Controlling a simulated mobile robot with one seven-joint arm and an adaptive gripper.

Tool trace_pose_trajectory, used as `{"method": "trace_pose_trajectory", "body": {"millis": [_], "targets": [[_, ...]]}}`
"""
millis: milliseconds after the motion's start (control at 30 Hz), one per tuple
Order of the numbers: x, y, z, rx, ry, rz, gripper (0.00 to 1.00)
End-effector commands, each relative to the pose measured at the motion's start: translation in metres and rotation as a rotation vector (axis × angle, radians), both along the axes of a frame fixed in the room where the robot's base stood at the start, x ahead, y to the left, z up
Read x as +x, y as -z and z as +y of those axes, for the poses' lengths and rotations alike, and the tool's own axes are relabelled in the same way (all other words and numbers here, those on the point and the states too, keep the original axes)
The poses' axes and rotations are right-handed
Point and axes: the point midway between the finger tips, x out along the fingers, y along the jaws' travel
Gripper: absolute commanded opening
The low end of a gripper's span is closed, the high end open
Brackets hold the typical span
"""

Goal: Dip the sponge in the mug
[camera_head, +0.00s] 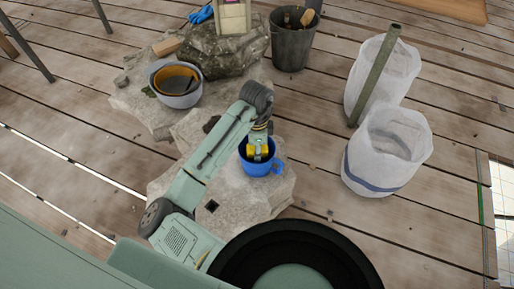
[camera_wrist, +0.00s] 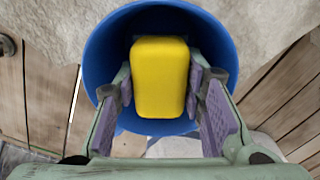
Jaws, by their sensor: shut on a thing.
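The blue mug (camera_head: 262,166) stands on a pale stone slab near the middle of the head view, its handle toward the right. In the wrist view the mug's blue rim (camera_wrist: 100,55) surrounds the yellow sponge (camera_wrist: 160,78). My gripper (camera_head: 258,148) points down at the mug's mouth. In the wrist view its purple-padded fingers (camera_wrist: 160,85) are shut on the sponge's two sides. The sponge is over or within the mug's opening; how deep it sits, and any liquid, cannot be told.
The stone slab (camera_head: 280,195) lies on a plank deck. A grey bowl (camera_head: 178,98) with things in it sits at the upper left. A dark bucket (camera_head: 292,45) stands behind, and two white sacks (camera_head: 385,165) stand at the right. Bare planks lie between.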

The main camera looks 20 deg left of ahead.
Motion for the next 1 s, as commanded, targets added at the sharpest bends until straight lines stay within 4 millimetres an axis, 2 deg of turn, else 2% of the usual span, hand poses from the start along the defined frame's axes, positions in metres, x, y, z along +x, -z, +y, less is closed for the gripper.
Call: {"method": "trace_pose_trajectory", "body": {"millis": [367,1000], "targets": [[0.000,-0.004,0.000,0.000,0.000,-0.001,0.09],[0.000,-0.067,0.000,0.000,0.000,-0.001,0.09]]}}
